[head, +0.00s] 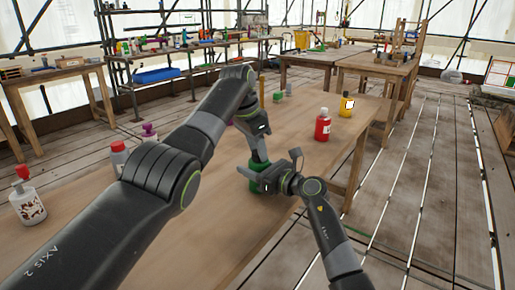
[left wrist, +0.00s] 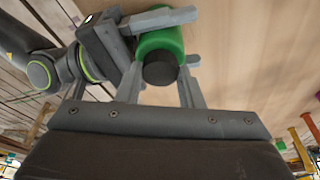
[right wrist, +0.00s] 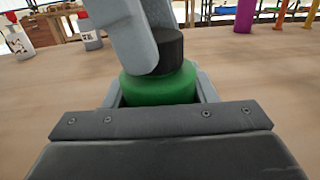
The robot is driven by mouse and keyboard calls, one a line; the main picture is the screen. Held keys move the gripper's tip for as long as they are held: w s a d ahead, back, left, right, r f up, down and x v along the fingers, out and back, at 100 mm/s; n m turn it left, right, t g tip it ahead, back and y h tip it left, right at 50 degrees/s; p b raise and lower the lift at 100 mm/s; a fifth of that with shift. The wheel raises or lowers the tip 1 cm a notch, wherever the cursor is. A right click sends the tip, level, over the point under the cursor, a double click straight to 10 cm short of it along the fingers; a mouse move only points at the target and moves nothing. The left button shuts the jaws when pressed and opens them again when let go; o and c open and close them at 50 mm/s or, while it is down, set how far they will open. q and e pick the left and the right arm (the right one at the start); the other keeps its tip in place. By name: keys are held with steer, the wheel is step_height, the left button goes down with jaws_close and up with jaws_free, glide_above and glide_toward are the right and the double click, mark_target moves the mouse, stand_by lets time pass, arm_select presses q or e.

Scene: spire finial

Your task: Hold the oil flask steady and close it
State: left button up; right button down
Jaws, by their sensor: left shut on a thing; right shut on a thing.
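The oil flask (head: 254,190) is green and stands upright on the wooden table. It also shows in the left wrist view (left wrist: 161,40) and the right wrist view (right wrist: 160,87). A black cap (left wrist: 160,70) sits on its top, in line with the body; the cap also shows in the right wrist view (right wrist: 173,50). I cannot tell how tight it is. My right gripper (head: 258,182) is shut around the green body from the side. My left gripper (left wrist: 160,88) comes from above and is shut on the black cap. A left finger hides part of the cap in the right wrist view.
A red bottle (head: 322,125) and a yellow bottle (head: 346,106) stand at the table's right side. A white bottle with a red top (head: 27,200) and another red-capped bottle (head: 119,155) stand at left. The wood around the flask is clear.

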arm_select(q)
steer(key=o, duration=1.5)
steer(key=v, duration=1.2)
arm_select(e)
steer(key=c, duration=0.5)
jaws_free()
steer(key=shift+d, duration=0.1)
arm_select(q)
steer(key=shift+r+p, duration=0.6)
arm_select(e)
steer(key=v, duration=1.7)
